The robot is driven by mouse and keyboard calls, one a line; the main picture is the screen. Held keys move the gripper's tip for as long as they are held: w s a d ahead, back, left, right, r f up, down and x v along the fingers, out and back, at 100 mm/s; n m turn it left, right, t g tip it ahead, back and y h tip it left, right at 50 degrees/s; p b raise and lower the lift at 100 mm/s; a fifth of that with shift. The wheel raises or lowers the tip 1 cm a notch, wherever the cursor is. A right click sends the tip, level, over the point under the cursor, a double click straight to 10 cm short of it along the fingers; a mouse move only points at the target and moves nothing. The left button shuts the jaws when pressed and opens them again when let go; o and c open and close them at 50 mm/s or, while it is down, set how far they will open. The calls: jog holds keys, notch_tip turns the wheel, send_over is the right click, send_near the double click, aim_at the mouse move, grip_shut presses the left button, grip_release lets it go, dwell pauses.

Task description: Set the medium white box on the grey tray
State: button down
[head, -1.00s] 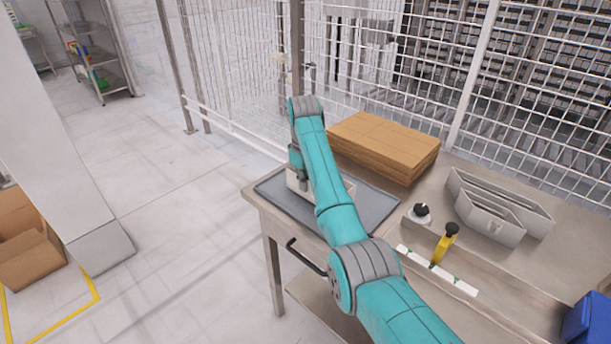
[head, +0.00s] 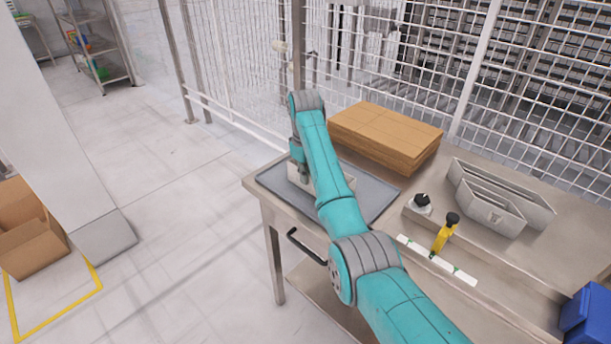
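The grey tray (head: 377,192) lies flat on the left end of the metal table. The white box (head: 294,175) is at the tray's left part, with its left end and a strip at the right showing past my teal arm. The arm hides its middle. It looks low over or on the tray; I cannot tell whether it touches. My gripper (head: 303,178) points down at the box from above, at its left part. Its fingers are too small and too hidden to tell whether they are shut on the box.
A stack of brown cardboard (head: 385,135) stands behind the tray. Grey bins (head: 497,200), a black knob (head: 421,200), a yellow device (head: 445,234) and a blue bin (head: 588,318) are to the right. A wire fence (head: 240,80) runs behind the table.

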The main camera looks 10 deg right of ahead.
jog(key=shift+f, duration=0.15)
jog(key=c, duration=0.9)
grip_release()
